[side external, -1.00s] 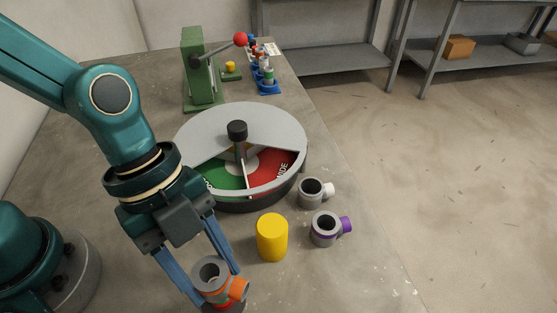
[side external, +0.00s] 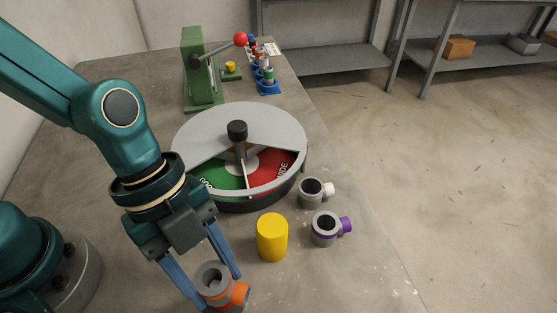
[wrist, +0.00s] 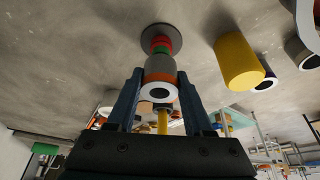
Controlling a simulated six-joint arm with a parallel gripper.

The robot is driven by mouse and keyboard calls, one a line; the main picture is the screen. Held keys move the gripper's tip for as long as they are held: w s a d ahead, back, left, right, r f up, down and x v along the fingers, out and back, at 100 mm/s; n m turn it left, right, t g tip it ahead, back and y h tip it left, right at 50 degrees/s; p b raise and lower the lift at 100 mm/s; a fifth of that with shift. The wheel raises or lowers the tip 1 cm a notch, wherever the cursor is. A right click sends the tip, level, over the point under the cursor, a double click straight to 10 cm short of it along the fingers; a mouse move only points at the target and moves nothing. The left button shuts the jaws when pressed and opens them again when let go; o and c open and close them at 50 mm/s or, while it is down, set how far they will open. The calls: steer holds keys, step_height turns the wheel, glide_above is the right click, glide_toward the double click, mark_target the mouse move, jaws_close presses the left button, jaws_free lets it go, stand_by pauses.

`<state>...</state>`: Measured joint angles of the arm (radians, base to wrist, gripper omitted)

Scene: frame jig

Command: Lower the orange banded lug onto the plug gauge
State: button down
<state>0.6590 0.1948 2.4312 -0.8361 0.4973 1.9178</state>
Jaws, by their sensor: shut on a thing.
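The orange banded lug (side external: 210,280) is a grey ring with an orange-banded side stub. It is between the two blue fingers of my gripper (side external: 208,286), which is shut on it, at the bottom edge of the side view. In the wrist view the lug (wrist: 160,68) sits between the fingertips (wrist: 158,82), its stub facing the camera. The plug gauge (wrist: 161,44), with red and green bands on a dark round base, is in line with the lug and directly beyond it. I cannot tell how far the lug surrounds it.
A yellow cylinder (side external: 272,238) stands right of my gripper. White-stubbed (side external: 312,193) and purple-stubbed (side external: 325,229) grey lugs lie farther right. A round dial fixture (side external: 240,120) with green and red sectors is behind. A green lever press (side external: 200,75) and a blue rack (side external: 267,86) stand farther back.

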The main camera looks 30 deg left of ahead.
steer(key=shift+f, duration=0.25)
steer(key=shift+c, duration=0.3)
jaws_free()
steer(key=shift+d+r, duration=0.15)
steer(key=shift+r, duration=0.6)
step_height(320, 180, up, 8)
steer(key=shift+f, duration=0.25)
stand_by(0.8)
